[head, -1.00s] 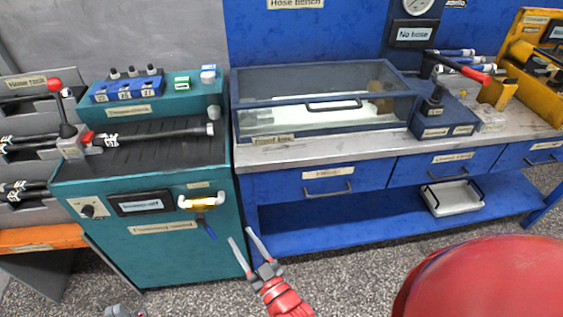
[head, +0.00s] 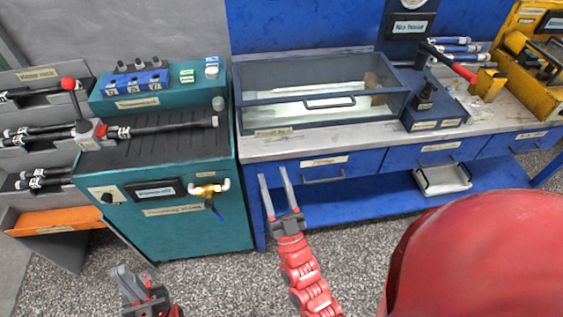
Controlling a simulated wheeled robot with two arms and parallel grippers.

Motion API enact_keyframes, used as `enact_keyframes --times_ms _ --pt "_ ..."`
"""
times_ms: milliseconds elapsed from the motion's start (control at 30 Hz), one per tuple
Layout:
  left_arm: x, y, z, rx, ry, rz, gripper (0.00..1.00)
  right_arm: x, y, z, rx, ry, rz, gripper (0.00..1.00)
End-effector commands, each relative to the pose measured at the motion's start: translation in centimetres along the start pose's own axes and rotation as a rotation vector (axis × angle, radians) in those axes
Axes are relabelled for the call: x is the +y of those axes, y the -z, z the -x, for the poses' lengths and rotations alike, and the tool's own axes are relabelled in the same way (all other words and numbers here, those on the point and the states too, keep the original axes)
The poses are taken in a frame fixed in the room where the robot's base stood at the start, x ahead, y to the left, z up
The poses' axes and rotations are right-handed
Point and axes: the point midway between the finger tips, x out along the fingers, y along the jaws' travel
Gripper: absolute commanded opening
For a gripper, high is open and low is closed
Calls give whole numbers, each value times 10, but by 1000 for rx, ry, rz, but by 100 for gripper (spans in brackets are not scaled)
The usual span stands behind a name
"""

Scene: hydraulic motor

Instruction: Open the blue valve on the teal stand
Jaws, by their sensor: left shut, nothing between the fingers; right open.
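The teal stand (head: 190,235) is at the left in the head view. Its valve has a brass body (head: 207,190) with white pipe ends on the front panel. The blue valve handle (head: 216,211) hangs down from it, slanting to the lower right. My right gripper (head: 274,178) is open and empty, to the right of the valve, in front of the blue bench and apart from the handle. My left gripper (head: 122,272) is shut and empty, low in front of the stand, below and left of the valve.
The stand's front also has a knob (head: 106,197) and a dark display (head: 154,190). A black hose (head: 165,126) lies on its top by a red-knobbed lever (head: 70,88). A blue bench (head: 370,165) with a glass-sided tank stands to the right. A red rounded shape fills the lower right.

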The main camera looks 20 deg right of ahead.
Motion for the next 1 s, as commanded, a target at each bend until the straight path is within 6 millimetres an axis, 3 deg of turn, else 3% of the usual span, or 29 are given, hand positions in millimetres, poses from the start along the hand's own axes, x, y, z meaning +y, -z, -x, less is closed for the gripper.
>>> enact_keyframes --times_ms 100,300,733,1000 --pt "-1 3 -18 0 0 0 0 4 24 -12 60 -8 6 51" --pt "-2 5 -30 0 0 0 0 6 48 -18 137 -11 9 51" --pt "-2 5 -32 0 0 0 0 6 56 -19 168 -10 10 51" --pt "-1 5 -29 0 0 0 0 0 51 -18 156 8 14 2"
